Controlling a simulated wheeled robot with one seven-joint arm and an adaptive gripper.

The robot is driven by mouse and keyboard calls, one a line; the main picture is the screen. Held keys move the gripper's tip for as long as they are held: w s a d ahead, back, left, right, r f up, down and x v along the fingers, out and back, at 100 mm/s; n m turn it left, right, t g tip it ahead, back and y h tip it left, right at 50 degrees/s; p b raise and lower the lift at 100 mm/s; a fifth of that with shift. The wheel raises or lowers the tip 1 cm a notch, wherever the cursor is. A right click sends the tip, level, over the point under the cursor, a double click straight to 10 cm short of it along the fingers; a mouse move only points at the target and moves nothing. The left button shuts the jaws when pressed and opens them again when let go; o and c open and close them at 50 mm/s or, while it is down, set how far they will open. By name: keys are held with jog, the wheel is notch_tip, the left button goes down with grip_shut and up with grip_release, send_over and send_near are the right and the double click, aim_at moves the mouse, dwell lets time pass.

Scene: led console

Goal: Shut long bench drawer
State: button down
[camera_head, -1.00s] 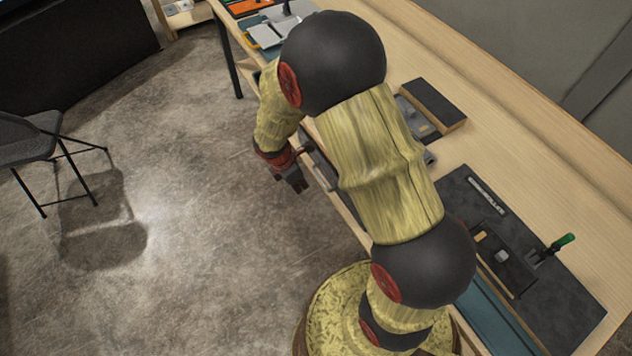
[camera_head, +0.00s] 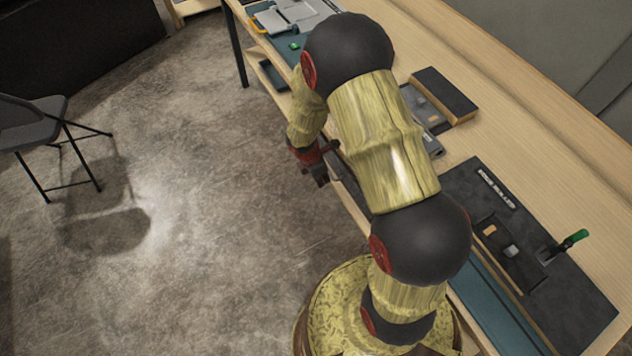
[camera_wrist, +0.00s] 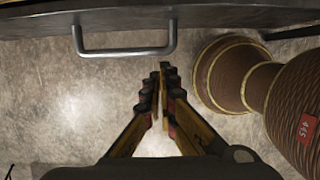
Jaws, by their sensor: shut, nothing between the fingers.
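The long drawer shows in the wrist view as a dark front edge (camera_wrist: 230,17) across the top, with a grey bar handle (camera_wrist: 125,52) below it. In the head view, a dark strip of the drawer (camera_head: 347,182) shows at the bench's front edge; my arm hides most of it. My gripper (camera_head: 321,180) is beside the drawer front, on the floor side. In the wrist view my gripper (camera_wrist: 164,70) is shut and empty, its tips just below and near the right end of the handle. I cannot tell if they touch the drawer.
The wooden bench (camera_head: 520,110) carries a dark mat (camera_head: 560,290), a green-handled tool (camera_head: 570,242) and a black-topped block (camera_head: 445,92). A small teal tray (camera_head: 272,76) sits below the bench's far end. A folding chair (camera_head: 35,120) stands left. The floor between is clear.

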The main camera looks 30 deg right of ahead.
jog(key=shift+d, duration=0.1)
jog(key=d+p, duration=0.1)
jog(key=d, duration=0.4)
jog(key=shift+w+d+p, duration=0.1)
jog(key=shift+p, duration=0.3)
jog(key=shift+a+f, duration=0.15)
jog(key=shift+a, duration=0.3)
jog(key=a+r+p, duration=0.2)
jog(key=a+r, duration=0.3)
jog(key=r, duration=0.4)
jog(key=shift+a+r, duration=0.15)
jog(key=shift+a, duration=0.2)
